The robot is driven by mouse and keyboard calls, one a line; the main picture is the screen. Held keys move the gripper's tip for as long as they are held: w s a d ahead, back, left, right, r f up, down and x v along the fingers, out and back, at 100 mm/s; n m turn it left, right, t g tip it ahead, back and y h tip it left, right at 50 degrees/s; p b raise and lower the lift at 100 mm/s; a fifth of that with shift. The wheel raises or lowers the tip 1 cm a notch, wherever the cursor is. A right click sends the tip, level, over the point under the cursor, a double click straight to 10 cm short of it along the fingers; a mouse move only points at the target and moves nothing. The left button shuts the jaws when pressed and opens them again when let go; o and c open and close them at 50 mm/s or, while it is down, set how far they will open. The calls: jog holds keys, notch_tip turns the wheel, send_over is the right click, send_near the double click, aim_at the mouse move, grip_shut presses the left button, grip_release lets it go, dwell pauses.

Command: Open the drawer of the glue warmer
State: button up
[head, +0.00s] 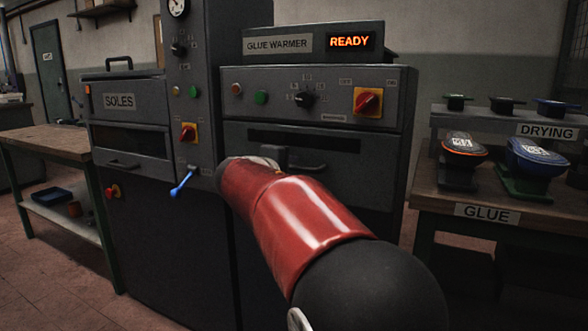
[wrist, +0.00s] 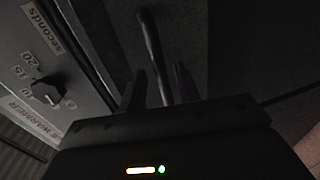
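The glue warmer (head: 312,92) is a grey cabinet with a lit READY sign on top. Its drawer (head: 370,188) has a dark front below a dark slot and looks shut. The dark bar handle (head: 310,168) shows partly in the head view, the rest hidden behind my red arm. In the wrist view the handle (wrist: 150,40) runs between the two fingers of my gripper (wrist: 159,68). The fingers are apart, with a gap on each side of the bar. The head view mostly hides my gripper behind my arm.
A control panel with a dial (head: 304,99) and a red switch (head: 368,101) sits above the drawer. Left are a blue lever (head: 181,184) and the SOLES cabinet (head: 125,120). A bench (head: 430,197) with shoe parts stands right.

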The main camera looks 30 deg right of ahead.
aim_at(295, 168)
jog(key=shift+x, duration=1.7)
jog(key=shift+s, duration=0.1)
jog(key=shift+c, duration=0.2)
grip_shut()
